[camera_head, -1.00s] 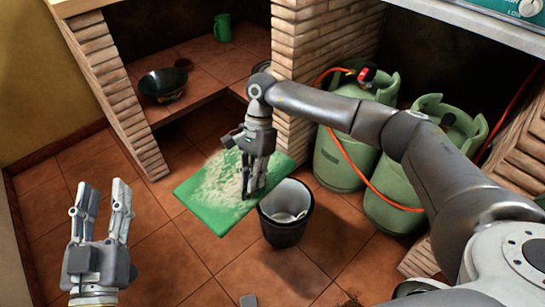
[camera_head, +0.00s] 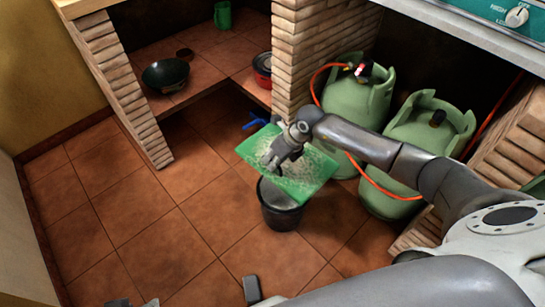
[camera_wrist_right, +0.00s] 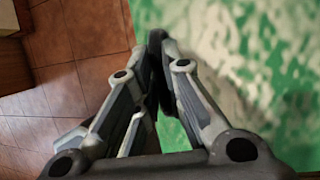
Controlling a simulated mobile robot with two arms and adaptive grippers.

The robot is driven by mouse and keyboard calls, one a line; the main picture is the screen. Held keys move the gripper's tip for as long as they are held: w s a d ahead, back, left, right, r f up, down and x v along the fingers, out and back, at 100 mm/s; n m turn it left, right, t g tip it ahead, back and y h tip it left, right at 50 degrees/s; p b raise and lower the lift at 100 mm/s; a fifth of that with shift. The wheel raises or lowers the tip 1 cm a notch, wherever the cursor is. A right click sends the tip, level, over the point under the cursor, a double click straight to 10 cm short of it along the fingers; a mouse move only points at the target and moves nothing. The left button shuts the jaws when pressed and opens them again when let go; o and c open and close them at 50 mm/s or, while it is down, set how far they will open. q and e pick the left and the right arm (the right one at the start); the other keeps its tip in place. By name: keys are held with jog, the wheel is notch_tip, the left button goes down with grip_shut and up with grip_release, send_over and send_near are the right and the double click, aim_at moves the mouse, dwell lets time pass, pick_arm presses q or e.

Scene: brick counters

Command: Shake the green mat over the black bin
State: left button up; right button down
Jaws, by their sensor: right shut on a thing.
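The green mat (camera_head: 315,178) is spotted with pale powder and hangs in the air, tilted, above the back of the black bin. My right gripper (camera_head: 275,160) is shut on the green mat; the wrist view shows its fingers (camera_wrist_right: 158,75) closed at the mat's edge (camera_wrist_right: 235,60). The black bin (camera_head: 280,218) stands upright on the floor; the mat hides part of its rim. Only the fingertips of my left gripper (camera_head: 135,302) show at the bottom edge, apart and with nothing visible between them.
Two green gas cylinders (camera_head: 355,100) (camera_head: 415,145) with an orange hose stand right of the mat. A brick pillar (camera_head: 300,60) rises behind it. A dark pan (camera_head: 166,74), red pot (camera_head: 262,66) and green mug (camera_head: 222,15) sit on the shelf. The tiled floor at left is clear.

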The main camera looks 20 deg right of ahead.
jog(key=shift+f, duration=0.15)
notch_tip(320, 180, down, 2)
jog(key=shift+f+b, duration=0.2)
jog(key=shift+b, duration=0.9)
jog(key=shift+f+b, duration=0.85)
jog(key=shift+f, duration=0.1)
pick_arm(q)
jog(key=w+d+r+t+h, duration=0.1)
jog(key=w+d+r+t, duration=0.1)
jog(key=w+r+t, duration=0.3)
jog(key=w+d+r+t+h, duration=0.1)
jog(key=w+d+r+t, duration=0.2)
jog(key=w, duration=0.7)
jog(key=shift+d+r+m+t+h, duration=0.3)
jog(key=shift+r+t+h, duration=0.1)
jog(key=shift+r+t, duration=0.7)
pick_arm(e)
jog(key=shift+f, duration=0.15)
pick_arm(q)
jog(key=shift+w, duration=0.1)
